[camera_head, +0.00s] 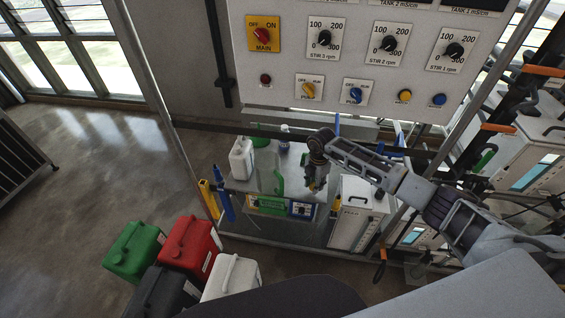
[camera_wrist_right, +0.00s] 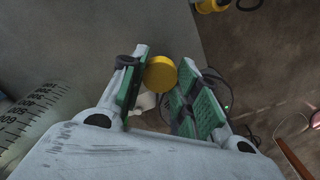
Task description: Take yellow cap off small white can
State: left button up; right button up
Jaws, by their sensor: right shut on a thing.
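My right gripper (camera_head: 315,186) is low over the bench shelf in the head view. In the right wrist view its green-padded fingers (camera_wrist_right: 160,88) are shut on a round yellow cap (camera_wrist_right: 160,73). A small whitish shape (camera_wrist_right: 144,102), perhaps part of the small white can, shows beside the cap between the fingers. Most of it is hidden, and I cannot tell whether the cap touches it. In the head view the gripper covers the cap. My left gripper is not in view.
A white canister (camera_head: 241,158) and a clear graduated vessel (camera_head: 270,178) stand left of my right gripper; the vessel's marked wall is close in the wrist view (camera_wrist_right: 38,118). A white cabinet (camera_head: 356,212) stands to the right. The control panel (camera_head: 345,75) hangs above.

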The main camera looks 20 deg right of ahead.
jog(key=shift+f, duration=0.1)
dwell(0.3)
jog(key=o, duration=0.8)
jog(key=shift+r, duration=6)
